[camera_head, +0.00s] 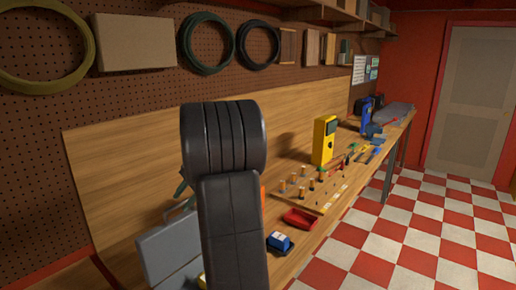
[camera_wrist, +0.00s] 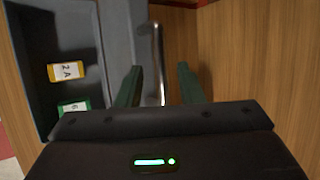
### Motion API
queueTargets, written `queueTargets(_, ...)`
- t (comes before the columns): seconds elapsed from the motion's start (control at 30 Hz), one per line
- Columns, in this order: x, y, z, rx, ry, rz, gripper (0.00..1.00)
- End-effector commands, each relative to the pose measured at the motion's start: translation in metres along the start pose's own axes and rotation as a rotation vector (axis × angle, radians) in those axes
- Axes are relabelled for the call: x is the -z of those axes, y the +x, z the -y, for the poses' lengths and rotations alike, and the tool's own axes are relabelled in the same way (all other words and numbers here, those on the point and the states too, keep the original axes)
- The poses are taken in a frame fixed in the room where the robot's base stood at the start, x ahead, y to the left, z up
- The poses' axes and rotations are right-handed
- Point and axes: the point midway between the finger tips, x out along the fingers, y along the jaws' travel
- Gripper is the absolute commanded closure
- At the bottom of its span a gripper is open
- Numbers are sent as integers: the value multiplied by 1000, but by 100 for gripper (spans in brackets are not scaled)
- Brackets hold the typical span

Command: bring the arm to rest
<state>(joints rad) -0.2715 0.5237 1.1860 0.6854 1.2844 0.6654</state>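My gripper (camera_wrist: 160,70) is open in the wrist view. Its two dark green fingers stand apart, with a bare metal handle bar (camera_wrist: 157,45) showing in the gap between them and no visible contact. The bar runs beside a grey case (camera_wrist: 112,45) on the left. In the head view my dark arm hides most of the gripper. A bit of green finger (camera_head: 180,187) shows at the arm's left edge, just above the grey case (camera_head: 168,248) on the bench.
The case holds a yellow tag (camera_wrist: 66,71) and a green tag (camera_wrist: 74,107). The checkered floor (camera_head: 400,235) on the right is clear.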

Motion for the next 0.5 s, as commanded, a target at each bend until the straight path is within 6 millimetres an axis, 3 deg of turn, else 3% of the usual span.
queueTargets(0.17,-1,35,0,-4,1,3,66)
queueTargets(0.5,-4,27,-14,76,-31,0,66)
